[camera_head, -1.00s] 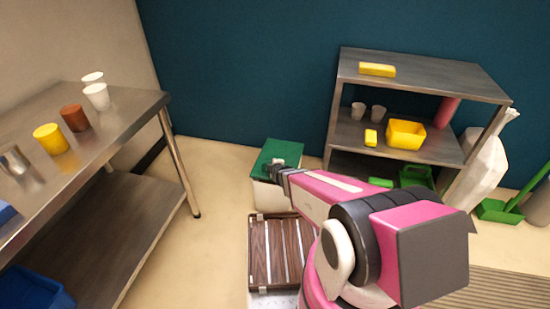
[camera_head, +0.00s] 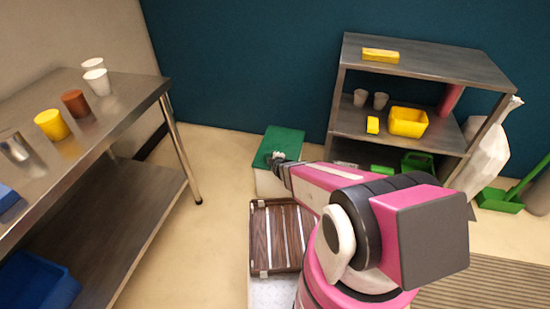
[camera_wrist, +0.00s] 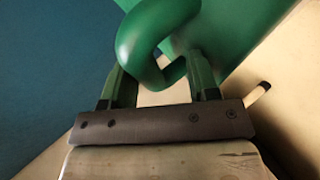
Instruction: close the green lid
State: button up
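The green lid (camera_head: 281,141) is at the white box (camera_head: 268,183) on the floor by the wall. How far it stands open is unclear from here. It fills the upper right of the wrist view (camera_wrist: 242,30), with a thick green loop handle (camera_wrist: 140,35) in front of it. My gripper (camera_head: 276,158) is over the lid's near part in the head view. In the wrist view its two fingers (camera_wrist: 160,78) are apart, with the handle's lower part between or just beyond their tips. I see no clear grip on it.
A metal shelf (camera_head: 425,68) with yellow bins and cups is to the right. A steel table (camera_head: 110,115) with cups is to the left. Bare floor (camera_head: 222,170) lies between table and box.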

jog(key=shift+s, duration=0.2)
jog(key=v, duration=1)
jog(key=shift+s+r, duration=0.2)
jog(key=shift+d, duration=0.1)
jog(key=s+d+r+m+g, duration=0.3)
jog(key=d+r+m+g, duration=0.2)
jog(key=r+m, duration=0.3)
jog(key=s+d+r+m+g+h, duration=0.1)
jog(key=s+d+r+m+g, duration=0.3)
jog(key=d+r+m+g, duration=0.2)
notch_tip(320, 180, up, 3)
jog(key=m, duration=0.2)
jog(key=shift+d+m+g+h, duration=0.25)
jog(key=shift+m+g+h, duration=0.05)
jog(key=shift+m+g, duration=0.1)
